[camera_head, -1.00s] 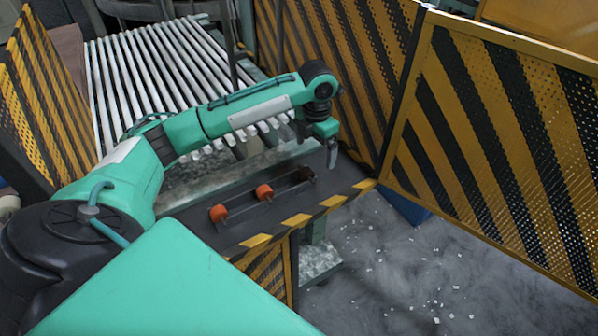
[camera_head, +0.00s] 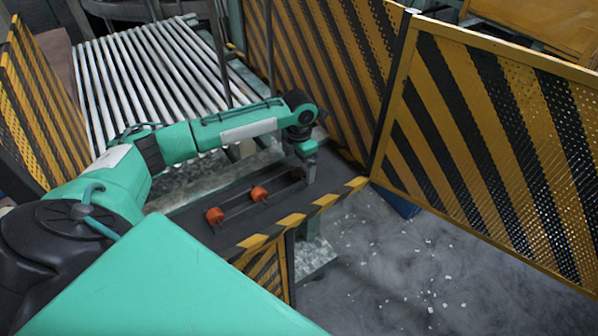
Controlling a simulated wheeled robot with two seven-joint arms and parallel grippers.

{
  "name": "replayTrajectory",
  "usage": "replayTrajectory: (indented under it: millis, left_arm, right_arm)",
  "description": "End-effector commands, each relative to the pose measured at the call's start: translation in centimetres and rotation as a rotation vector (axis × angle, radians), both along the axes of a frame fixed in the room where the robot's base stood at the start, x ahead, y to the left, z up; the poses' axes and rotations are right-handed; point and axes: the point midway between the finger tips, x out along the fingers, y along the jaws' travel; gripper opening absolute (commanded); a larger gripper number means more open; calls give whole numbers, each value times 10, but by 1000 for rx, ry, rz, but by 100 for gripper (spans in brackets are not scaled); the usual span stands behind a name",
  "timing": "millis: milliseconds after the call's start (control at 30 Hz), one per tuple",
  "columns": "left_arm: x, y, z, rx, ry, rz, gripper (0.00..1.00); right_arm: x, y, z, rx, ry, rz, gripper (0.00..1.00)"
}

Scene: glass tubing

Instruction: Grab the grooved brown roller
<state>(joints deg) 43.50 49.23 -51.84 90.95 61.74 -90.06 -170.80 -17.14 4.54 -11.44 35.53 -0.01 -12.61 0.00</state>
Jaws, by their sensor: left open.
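A dark rack (camera_head: 238,207) lies on the black platform and bears two orange-red rollers, one at its near end (camera_head: 214,216) and one at its middle (camera_head: 258,194). A small, darker brown roller (camera_head: 296,173) sits at the rack's far right end, mostly hidden by my left gripper; its grooves are too small to make out. My left gripper (camera_head: 310,178) points down right at that end, open, its fingers low beside or around the brown roller; I cannot tell which. My right gripper is not in view.
The platform has a yellow-and-black striped front edge (camera_head: 290,220). Behind it is a roller conveyor (camera_head: 150,80). Striped perforated fence panels (camera_head: 480,150) stand behind and to the right. The grey floor (camera_head: 420,270) at lower right has scattered white bits.

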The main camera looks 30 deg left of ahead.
Motion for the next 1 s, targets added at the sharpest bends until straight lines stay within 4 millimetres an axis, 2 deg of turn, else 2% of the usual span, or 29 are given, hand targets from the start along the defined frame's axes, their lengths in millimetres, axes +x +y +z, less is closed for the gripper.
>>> replayTrajectory:
  millis: [33,233,500,567,700,767,1000]
  left_arm:
    - [-1,0,-3,1,4,1,96]
    - [-1,0,-30,1,2,2,96]
    - [0,0,-35,1,0,1,96]
    - [0,0,-35,1,0,1,86]
    - [0,0,-34,1,0,1,59]
    - [0,0,-34,1,0,1,49]
    - [0,0,-34,1,-1,1,48]
  right_arm:
    - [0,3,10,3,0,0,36]
    - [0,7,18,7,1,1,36]
    - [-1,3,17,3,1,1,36]
    - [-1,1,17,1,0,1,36]
    - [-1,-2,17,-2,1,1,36]
    - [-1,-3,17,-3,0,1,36]
    - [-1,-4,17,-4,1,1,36]
